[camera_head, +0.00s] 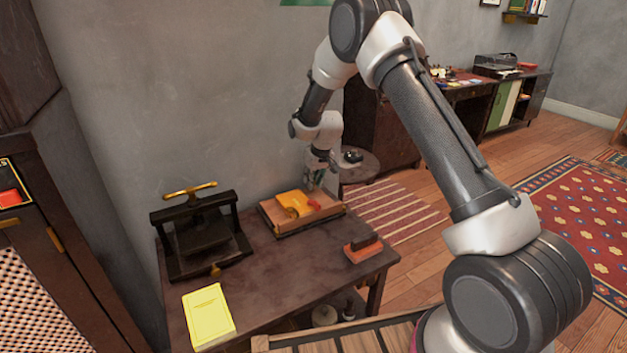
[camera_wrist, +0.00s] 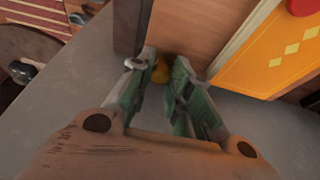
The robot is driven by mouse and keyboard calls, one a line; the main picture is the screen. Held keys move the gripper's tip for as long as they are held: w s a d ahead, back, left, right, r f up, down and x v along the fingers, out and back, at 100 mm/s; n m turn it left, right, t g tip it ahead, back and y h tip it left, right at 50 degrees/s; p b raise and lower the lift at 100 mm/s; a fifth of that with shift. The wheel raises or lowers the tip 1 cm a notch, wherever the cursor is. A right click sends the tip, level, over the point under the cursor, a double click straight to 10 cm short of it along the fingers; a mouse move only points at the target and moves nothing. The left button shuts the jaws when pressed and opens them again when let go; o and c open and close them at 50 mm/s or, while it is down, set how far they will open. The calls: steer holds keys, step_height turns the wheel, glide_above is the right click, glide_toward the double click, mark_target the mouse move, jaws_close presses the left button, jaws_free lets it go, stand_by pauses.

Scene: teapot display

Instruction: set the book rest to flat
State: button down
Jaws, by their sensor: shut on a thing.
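The wooden book rest (camera_head: 328,212) stands at the back of the dark table, with an orange book (camera_head: 297,203) lying on it. I cannot tell whether its board is tilted or flat. My gripper (camera_head: 319,181) is at the back right edge of the rest, pointing down. In the wrist view, my gripper (camera_wrist: 160,80) is shut on a small brass knob (camera_wrist: 161,71) beside the wooden side of the rest (camera_wrist: 195,32). The fingers hide part of the knob. The book (camera_wrist: 265,52) also shows at the right of the wrist view.
A black press with a brass handle (camera_head: 190,189) stands left of the rest. A yellow book (camera_head: 208,315) lies at the table's front left, and a red-brown block (camera_head: 363,249) near its right edge. The table middle (camera_head: 285,270) is clear. The grey wall is close behind.

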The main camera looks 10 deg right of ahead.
steer(key=c, duration=1.3)
jaws_free()
steer(key=shift+w+r, duration=0.1)
steer(key=shift+w, duration=0.35)
steer(key=shift+s, duration=0.1)
steer(key=shift+s, duration=0.1)
steer(key=v, duration=1.1)
steer(key=shift+s+d+r, duration=0.1)
steer(key=shift+s+r, duration=0.1)
steer(key=shift+r, duration=0.15)
